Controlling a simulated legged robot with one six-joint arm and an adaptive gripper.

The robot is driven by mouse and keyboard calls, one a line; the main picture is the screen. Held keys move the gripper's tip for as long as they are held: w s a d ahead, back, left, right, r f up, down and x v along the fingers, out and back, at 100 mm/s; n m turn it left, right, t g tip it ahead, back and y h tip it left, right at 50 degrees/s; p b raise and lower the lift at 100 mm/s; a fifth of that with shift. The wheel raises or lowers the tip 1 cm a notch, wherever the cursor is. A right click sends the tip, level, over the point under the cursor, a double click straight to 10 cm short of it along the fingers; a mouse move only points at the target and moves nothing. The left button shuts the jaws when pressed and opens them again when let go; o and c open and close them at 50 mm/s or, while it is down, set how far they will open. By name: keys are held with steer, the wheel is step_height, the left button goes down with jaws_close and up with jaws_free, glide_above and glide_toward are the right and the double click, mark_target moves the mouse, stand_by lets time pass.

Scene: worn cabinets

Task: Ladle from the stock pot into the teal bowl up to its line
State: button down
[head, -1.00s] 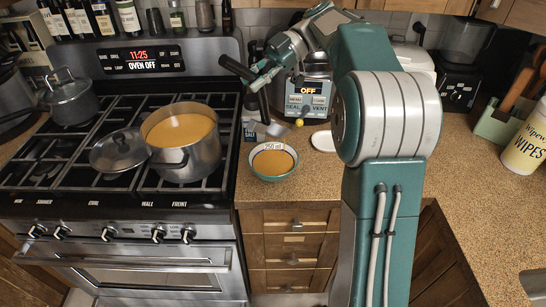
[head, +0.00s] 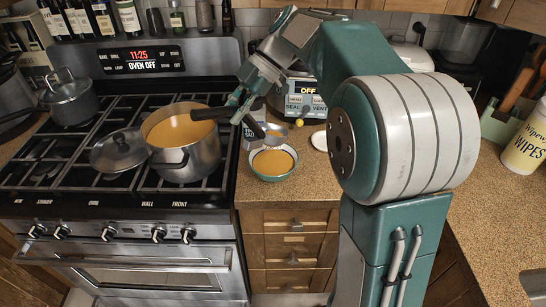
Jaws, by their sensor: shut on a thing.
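The stock pot (head: 190,160) stands on the stove with orange soup in it. The teal bowl (head: 272,177) sits on the counter to its right and holds orange soup. The ladle's dark head (head: 272,130) appears to hang above the back of the bowl, apart from the soup. I cannot tell whether the head holds soup. The bowl's fill line cannot be made out.
A salt box (head: 250,134) and a pressure cooker (head: 305,100) stand behind the bowl. Wipes (head: 527,140) stand far right.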

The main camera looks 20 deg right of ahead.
mark_target(214, 108)
steer(key=s+a+f+t+h, duration=0.1)
steer(key=s+a+f+h, duration=0.1)
steer(key=a+f+h, duration=0.1)
steer(key=shift+s+a+f, duration=0.15)
steer(key=shift+a+f, duration=0.45)
steer(key=shift+a, duration=0.25)
steer(key=shift+r, duration=3)
